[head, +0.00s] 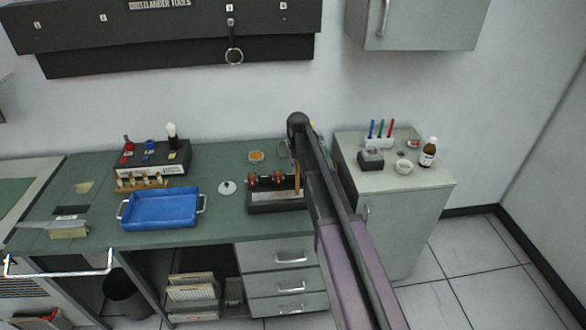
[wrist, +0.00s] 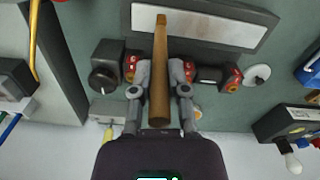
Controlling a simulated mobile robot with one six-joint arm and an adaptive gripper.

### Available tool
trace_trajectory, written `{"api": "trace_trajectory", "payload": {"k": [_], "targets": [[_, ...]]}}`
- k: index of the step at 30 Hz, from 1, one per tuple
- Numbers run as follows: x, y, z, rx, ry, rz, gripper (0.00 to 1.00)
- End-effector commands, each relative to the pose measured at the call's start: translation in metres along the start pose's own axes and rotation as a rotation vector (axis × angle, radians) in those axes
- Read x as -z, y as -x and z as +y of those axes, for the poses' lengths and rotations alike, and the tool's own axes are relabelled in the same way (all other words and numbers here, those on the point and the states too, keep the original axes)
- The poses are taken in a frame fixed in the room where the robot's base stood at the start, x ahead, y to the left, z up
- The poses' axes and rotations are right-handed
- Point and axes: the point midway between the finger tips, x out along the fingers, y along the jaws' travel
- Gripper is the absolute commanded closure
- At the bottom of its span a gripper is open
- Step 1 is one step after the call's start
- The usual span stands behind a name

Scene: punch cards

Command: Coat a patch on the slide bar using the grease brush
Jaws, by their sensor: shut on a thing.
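My gripper (wrist: 160,78) is shut on the grease brush (wrist: 160,55), a long wooden stick, in the wrist view. The brush's far end lies over the slide bar (wrist: 215,30), a pale grey strip on a dark base. I cannot tell whether the end touches the bar, and no bristles can be made out. In the head view the slide bar (head: 268,198) sits in a dark fixture on the green bench, and the brush (head: 298,180) stands near its right end. My arm hides the gripper there.
Red-ended parts (wrist: 232,78) and a dark knob (wrist: 105,80) sit beside the bar. A blue tray (head: 160,209) and a control box (head: 152,160) stand left on the bench. A cabinet with a brown bottle (head: 428,152) stands right. A white disc (head: 227,188) lies between tray and fixture.

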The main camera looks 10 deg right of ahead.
Motion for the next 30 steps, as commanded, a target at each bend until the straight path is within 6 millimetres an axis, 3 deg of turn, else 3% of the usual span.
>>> {"api": "trace_trajectory", "payload": {"k": [17, 30], "targets": [[-0.001, 0.0, 0.007, 0.0, 0.0, 0.0, 1.0], [-0.006, -0.001, 0.032, 0.0, -0.001, 0.0, 1.0]]}}
